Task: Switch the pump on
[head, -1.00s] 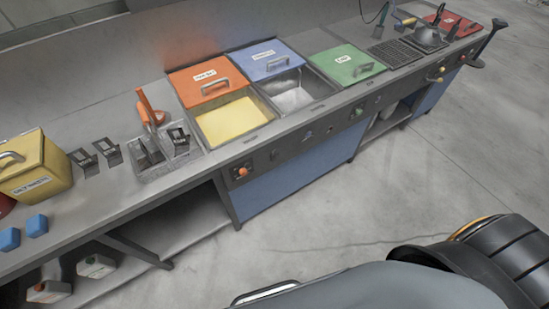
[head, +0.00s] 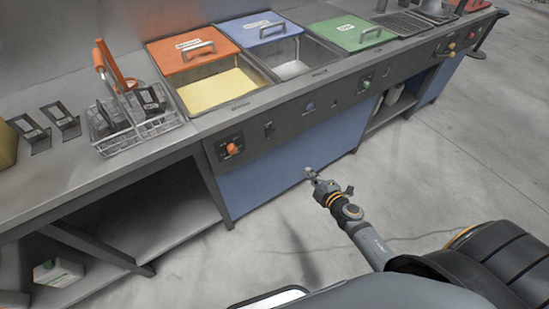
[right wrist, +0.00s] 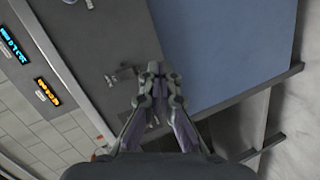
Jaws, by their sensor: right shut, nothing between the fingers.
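The front panel of the bench carries several controls in the head view: an orange knob (head: 232,149), a small dark switch (head: 268,129), a blue control (head: 309,107) and a green button (head: 366,84). Their labels are too small to read, so I cannot tell which one is the pump's. My right gripper (head: 312,174) is shut and empty, in front of the blue lower panel and apart from the controls. In the right wrist view the shut fingertips (right wrist: 156,70) show beside a small metal toggle (right wrist: 122,74) on the grey panel. My left gripper is out of view.
Tanks with orange (head: 192,54), blue (head: 259,27) and green (head: 350,32) lids sit in the bench top. A wire basket (head: 140,120) stands on the left. The floor ahead is clear.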

